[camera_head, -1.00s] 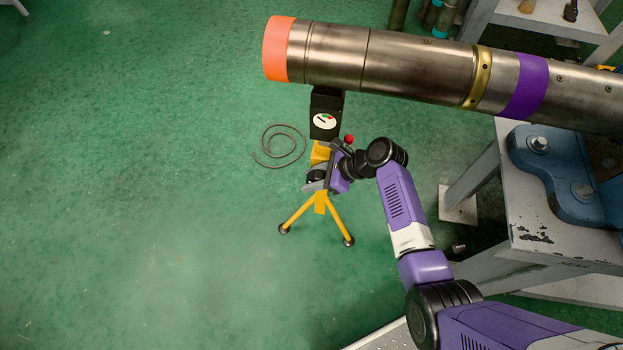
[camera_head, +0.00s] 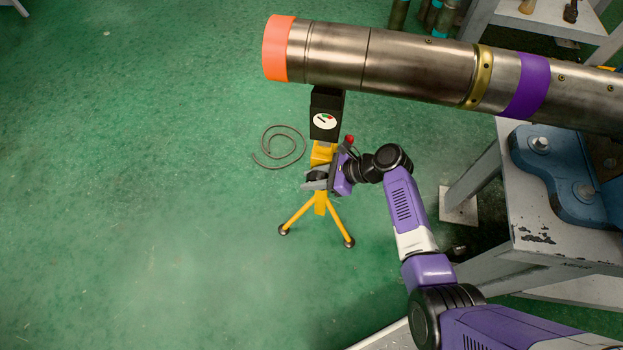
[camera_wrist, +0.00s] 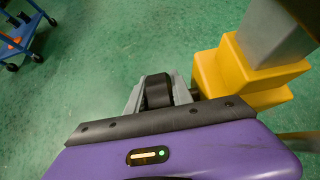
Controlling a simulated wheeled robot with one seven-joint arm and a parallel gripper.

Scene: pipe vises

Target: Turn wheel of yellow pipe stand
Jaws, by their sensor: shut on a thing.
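The yellow pipe stand (camera_head: 320,202) stands on splayed legs on the green floor, below the pipe's orange end. Its yellow body also shows at the right of the wrist view (camera_wrist: 240,72). A black box with a round dial (camera_head: 326,118) sits on top of the stand. The black wheel (camera_wrist: 157,91) is at the stand's side, between the two grey fingers of my gripper (camera_wrist: 155,98). My gripper is shut on the wheel; in the head view the fingers and my wrist cover most of the wheel (camera_head: 317,176).
A long metal pipe (camera_head: 415,65) with an orange end runs above the stand. A grey bench (camera_head: 530,225) with a blue vise part (camera_head: 560,165) stands at the right. A cable (camera_head: 283,150) lies coiled on the floor. The floor at left is clear. A blue cart (camera_wrist: 22,40) shows in the wrist view.

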